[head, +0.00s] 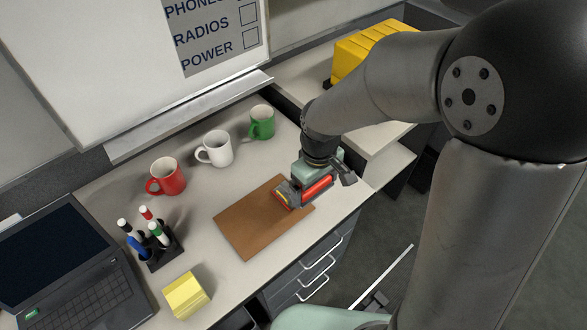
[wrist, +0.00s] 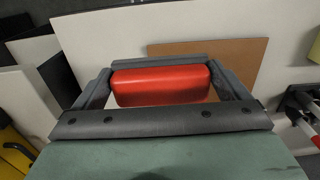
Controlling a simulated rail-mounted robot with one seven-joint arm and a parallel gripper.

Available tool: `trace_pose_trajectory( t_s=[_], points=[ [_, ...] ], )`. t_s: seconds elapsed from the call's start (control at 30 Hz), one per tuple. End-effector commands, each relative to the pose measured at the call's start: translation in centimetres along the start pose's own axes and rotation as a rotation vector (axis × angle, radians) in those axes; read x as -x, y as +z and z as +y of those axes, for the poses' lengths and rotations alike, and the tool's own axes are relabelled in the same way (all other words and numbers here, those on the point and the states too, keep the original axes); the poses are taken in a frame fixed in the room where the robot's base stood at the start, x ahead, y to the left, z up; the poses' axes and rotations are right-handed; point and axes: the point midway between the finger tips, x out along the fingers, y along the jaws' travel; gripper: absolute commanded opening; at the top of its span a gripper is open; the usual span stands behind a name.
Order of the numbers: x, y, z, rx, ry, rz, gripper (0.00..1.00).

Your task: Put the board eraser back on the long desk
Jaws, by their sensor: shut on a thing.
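My gripper (head: 304,192) is shut on the red board eraser (head: 318,188), at the right end of the long desk (head: 110,191). In the wrist view the eraser (wrist: 160,86) shows as a rounded red block between the two grey fingers of my gripper (wrist: 163,88). In the head view the eraser overlaps the upper right part of a brown mat (head: 255,228) on the desk. I cannot tell whether the eraser touches the surface or hangs a little above it. Its underside is hidden.
A red mug (head: 168,178), a white mug (head: 217,150) and a green mug (head: 262,123) line the desk's back. A pen holder (head: 162,253), a yellow note block (head: 186,295) and a laptop (head: 60,270) are left. A yellow case (head: 362,48) stands beyond.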

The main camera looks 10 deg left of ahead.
Motion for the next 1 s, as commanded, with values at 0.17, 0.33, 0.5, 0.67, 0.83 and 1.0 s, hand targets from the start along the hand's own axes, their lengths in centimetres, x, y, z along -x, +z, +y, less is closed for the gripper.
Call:
trace_pose_trajectory(
  t_s=[0.17,0.33,0.5,0.67,0.83,1.0],
  points=[
    [-1.3,-1.7,2.9,-0.003,-0.001,-0.004,0.77],
    [-3.1,-4.0,6.4,-0.003,-0.001,-0.004,0.77],
    [-6.2,-5.6,9.1,-0.001,-0.001,-0.005,0.77],
    [-8.4,-6.7,10.7,0.0,0.001,-0.002,0.77],
    [-9.4,-7.2,11.5,0.0,0.002,-0.001,0.77],
    [-11.6,-7.3,11.6,0.001,0.0,-0.004,0.77]
  ],
)
